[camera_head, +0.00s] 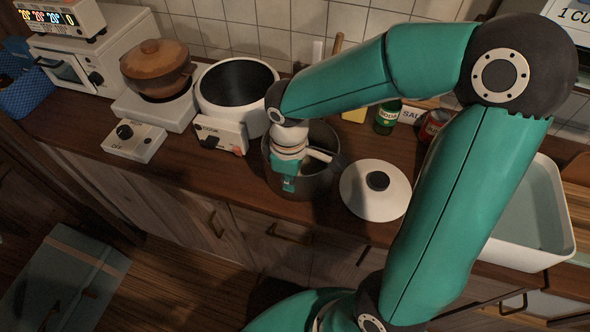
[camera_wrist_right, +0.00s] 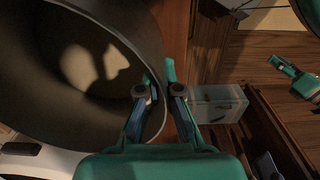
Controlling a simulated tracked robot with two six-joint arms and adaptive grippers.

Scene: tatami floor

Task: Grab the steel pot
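The steel pot (camera_head: 272,168) is a dark grey, open pot on the wooden counter, left of a white lid. My right gripper (camera_head: 289,182) is at the pot, pointing down, and partly covers its opening. In the right wrist view, the pot's dark inside (camera_wrist_right: 50,85) fills the left. The right gripper's fingers (camera_wrist_right: 160,75) are close together, one on each side of the rim. I cannot tell whether they press on the wall. A teal gripper (camera_wrist_right: 290,72), apparently my left one, is small at the right of that view, apart from the pot; its finger state is unclear.
The white lid (camera_head: 358,197) with a dark knob lies right of the pot. A white cooker (camera_head: 213,99) is left, beyond it a brown clay pot (camera_head: 150,62) on a stove. A white basin (camera_head: 558,213) is at the right.

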